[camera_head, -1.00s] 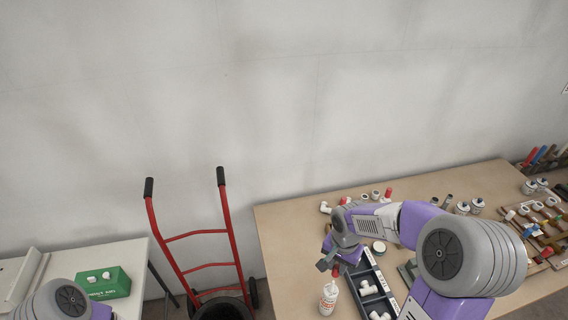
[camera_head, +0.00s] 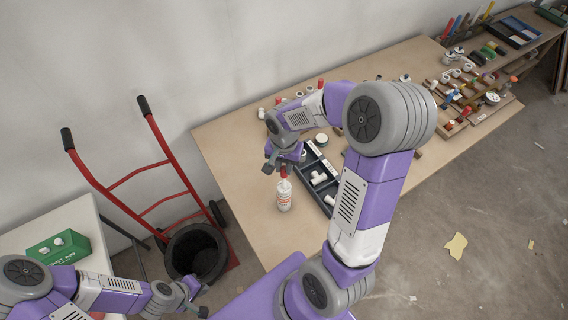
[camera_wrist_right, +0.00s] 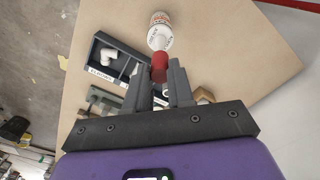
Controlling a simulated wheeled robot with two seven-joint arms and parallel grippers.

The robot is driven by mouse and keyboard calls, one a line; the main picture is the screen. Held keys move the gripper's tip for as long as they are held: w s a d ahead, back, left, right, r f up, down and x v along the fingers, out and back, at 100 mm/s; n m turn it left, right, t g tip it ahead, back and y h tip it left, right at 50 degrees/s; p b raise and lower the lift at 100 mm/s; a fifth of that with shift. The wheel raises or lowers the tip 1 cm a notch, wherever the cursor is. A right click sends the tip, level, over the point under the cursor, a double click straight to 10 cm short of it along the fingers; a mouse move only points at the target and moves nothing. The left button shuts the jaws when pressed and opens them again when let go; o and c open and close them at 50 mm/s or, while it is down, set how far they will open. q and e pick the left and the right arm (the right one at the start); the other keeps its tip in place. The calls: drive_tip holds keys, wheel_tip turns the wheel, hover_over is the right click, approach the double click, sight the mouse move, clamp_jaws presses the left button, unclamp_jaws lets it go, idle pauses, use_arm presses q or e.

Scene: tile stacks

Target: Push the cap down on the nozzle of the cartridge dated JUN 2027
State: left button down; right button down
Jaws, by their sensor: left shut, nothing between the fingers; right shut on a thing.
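A white cartridge (camera_head: 284,197) with red print stands upright on the table, left of the dark tray. It also shows in the wrist view (camera_wrist_right: 160,28); its date is too small to read. My right gripper (camera_head: 280,164) is above it, shut on a red cap (camera_wrist_right: 159,68). The cap lines up with the cartridge's white nozzle end and appears to meet it; I cannot tell how far down it sits. The cap also shows just under the fingers in the head view (camera_head: 283,174). My left gripper (camera_head: 198,300) is shut and empty, low at the left, away from the table.
A dark tray (camera_head: 333,212) with white pipe fittings lies right of the cartridge. Several small fittings, some red, stand along the table's back. A red hand truck (camera_head: 140,178), a black bin (camera_head: 174,243) and a green first-aid box (camera_head: 80,244) are at the left.

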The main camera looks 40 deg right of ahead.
drive_tip(key=shift+f+b, duration=1.6)
drive_tip(key=shift+f, duration=0.5)
drive_tip(key=c, duration=0.9)
unclamp_jaws()
drive_tip(key=shift+r, duration=0.15)
drive_tip(key=shift+r+p, duration=2.6)
drive_tip(key=shift+r, duration=0.8)
